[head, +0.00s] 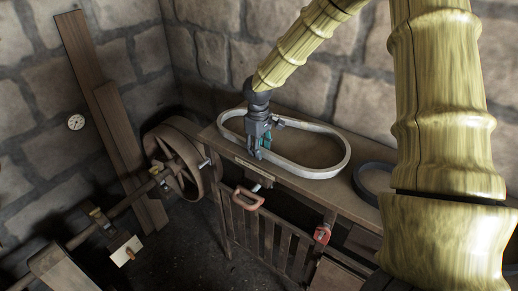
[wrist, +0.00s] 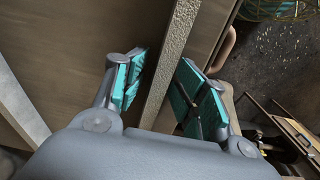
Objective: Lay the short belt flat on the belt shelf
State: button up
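A pale grey oval belt (head: 325,172) lies flat on or just above the wooden belt shelf (head: 362,208); I cannot tell whether it touches all round. My gripper (head: 262,152) points down at the belt's near left side. In the wrist view, a pale band of the belt (wrist: 178,50) runs between the teal pads of my gripper (wrist: 165,92). The pads stand apart on either side of it, with gaps showing. A dark belt (head: 361,178) lies farther right, partly hidden by my arm. I cannot tell for sure which is the short belt.
A large spoked wheel (head: 180,165) on a shaft stands left of the shelf. A red-brown handle (head: 248,198) and a red clamp-like part (head: 322,234) stick out at the front. Stone walls rise behind, with planks (head: 105,100) leaning at left.

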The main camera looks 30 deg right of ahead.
notch_tip(320, 180, up, 19)
jog(key=p, duration=0.4)
jog(key=shift+f+p, duration=0.2)
jog(key=shift+p, duration=0.15)
dwell(0.4)
